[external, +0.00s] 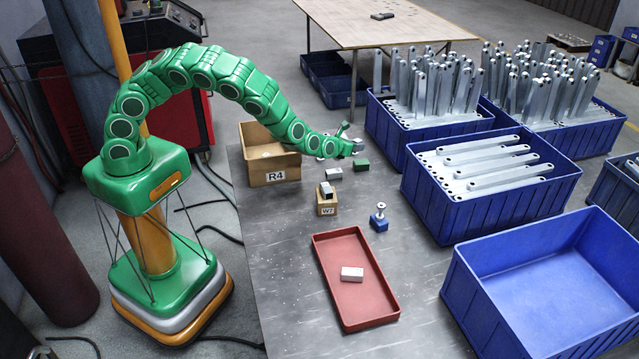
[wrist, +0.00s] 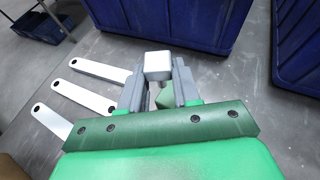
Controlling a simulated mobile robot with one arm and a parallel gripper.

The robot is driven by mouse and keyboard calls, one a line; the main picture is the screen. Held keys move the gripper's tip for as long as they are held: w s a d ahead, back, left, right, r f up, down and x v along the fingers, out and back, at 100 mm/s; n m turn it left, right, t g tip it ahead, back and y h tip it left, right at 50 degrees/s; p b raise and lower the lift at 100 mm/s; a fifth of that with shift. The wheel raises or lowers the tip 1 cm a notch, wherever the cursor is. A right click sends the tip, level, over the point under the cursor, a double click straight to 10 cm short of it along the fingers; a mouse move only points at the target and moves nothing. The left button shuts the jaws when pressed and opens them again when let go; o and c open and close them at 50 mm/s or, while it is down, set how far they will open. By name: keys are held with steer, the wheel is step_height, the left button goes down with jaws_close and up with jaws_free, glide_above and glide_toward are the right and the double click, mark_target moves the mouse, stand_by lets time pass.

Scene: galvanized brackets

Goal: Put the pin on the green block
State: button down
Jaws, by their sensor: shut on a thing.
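The green block (external: 361,165) lies on the grey table in the external view, just below my gripper. In the wrist view part of the green block (wrist: 165,98) shows between my fingers. My gripper (external: 355,147) is shut on a pale grey pin with a square-looking head (wrist: 157,62). In the wrist view my gripper's fingers (wrist: 158,90) stand on both sides of the pin. The pin is over or close to the green block; its lower end is partly hidden, so I cannot tell whether they touch.
A blue block (external: 380,224) bears an upright silver piece with a round top. Blue crates (external: 470,215) line the right. Flat brackets (wrist: 85,100) lie left in the wrist view.

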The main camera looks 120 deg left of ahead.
mark_target(359, 163)
steer(key=shift+w+a+f, duration=0.35)
steer(key=shift+w+f, duration=0.15)
steer(key=shift+f, duration=0.1)
steer(key=shift+w+a+f, duration=0.3)
steer(key=shift+f, duration=1.8)
steer(key=c, duration=0.8)
jaws_free()
steer(key=shift+f, duration=0.1)
steer(key=shift+d+r, duration=0.15)
steer(key=shift+r, duration=0.05)
steer(key=v, duration=1.1)
steer(key=shift+d, duration=0.3)
